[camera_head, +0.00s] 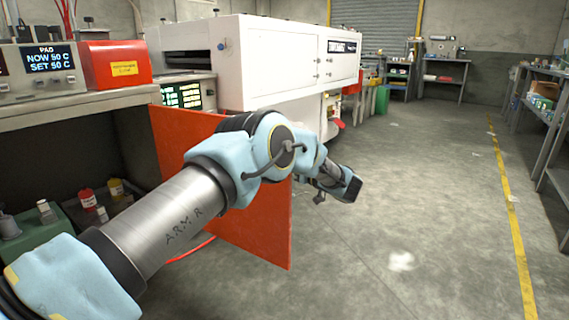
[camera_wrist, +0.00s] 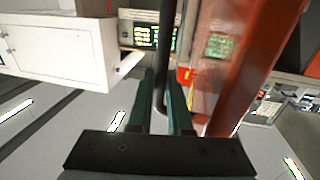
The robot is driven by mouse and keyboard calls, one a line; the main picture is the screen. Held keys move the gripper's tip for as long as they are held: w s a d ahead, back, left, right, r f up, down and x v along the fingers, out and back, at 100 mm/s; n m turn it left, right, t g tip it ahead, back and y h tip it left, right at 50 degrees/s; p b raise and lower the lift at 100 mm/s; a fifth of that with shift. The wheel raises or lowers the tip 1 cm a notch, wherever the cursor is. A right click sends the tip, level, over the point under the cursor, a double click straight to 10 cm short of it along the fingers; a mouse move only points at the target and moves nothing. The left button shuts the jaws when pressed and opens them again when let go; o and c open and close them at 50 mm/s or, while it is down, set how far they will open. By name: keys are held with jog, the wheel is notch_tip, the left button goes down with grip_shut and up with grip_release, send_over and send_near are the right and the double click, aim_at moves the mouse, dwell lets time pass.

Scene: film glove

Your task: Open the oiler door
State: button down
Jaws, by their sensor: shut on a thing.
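The oiler door is an orange-red panel (camera_head: 262,235) standing swung out from the cabinet in the head view, partly hidden behind my arm. It also shows as a slanting red panel at the right of the wrist view (camera_wrist: 252,70). My gripper (camera_wrist: 164,85) has its two green fingers shut around a dark bar, the door handle (camera_wrist: 165,45), which runs beside the panel. In the head view my gripper (camera_head: 340,188) is beyond the door's far side, and its grip on the handle cannot be made out there.
The open cabinet holds a green container (camera_head: 45,235) and small red and yellow bottles (camera_head: 88,199). A red box (camera_head: 115,65) sits on top. A large white machine (camera_head: 275,60) stands behind. The grey floor (camera_head: 430,220) to the right is clear, with shelves (camera_head: 545,110) beyond.

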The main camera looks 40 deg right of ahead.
jog(key=c, duration=0.8)
grip_release()
jog(key=shift+c, duration=0.2)
jog(key=s+p, duration=0.1)
jog(key=s, duration=0.9)
jog(key=shift+s, duration=0.4)
jog(key=shift+d, duration=0.1)
